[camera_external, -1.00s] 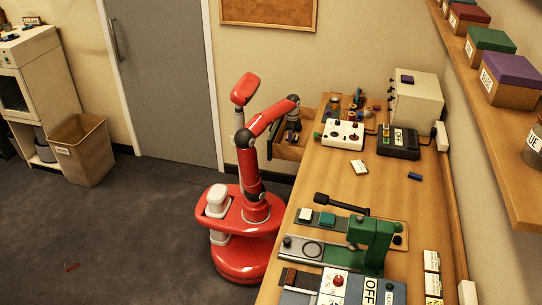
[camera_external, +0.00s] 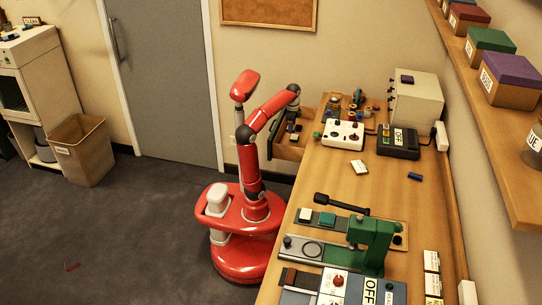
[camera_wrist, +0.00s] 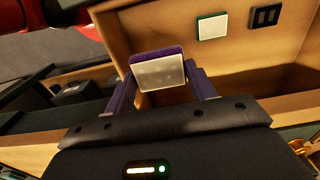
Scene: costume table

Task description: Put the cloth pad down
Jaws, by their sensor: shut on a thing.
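My gripper (camera_wrist: 160,78) is shut on a small square pad, taken to be the cloth pad (camera_wrist: 158,73). It has a whitish face and a purple edge, and sits between the two purple fingers. In the external view my gripper (camera_external: 292,118) hangs over the open wooden drawer (camera_external: 288,153) at the far left end of the bench. In the wrist view the drawer's wooden walls (camera_wrist: 130,27) lie beyond the held pad, which looks clear of them. The pad is too small to make out in the external view.
The bench middle is mostly clear.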

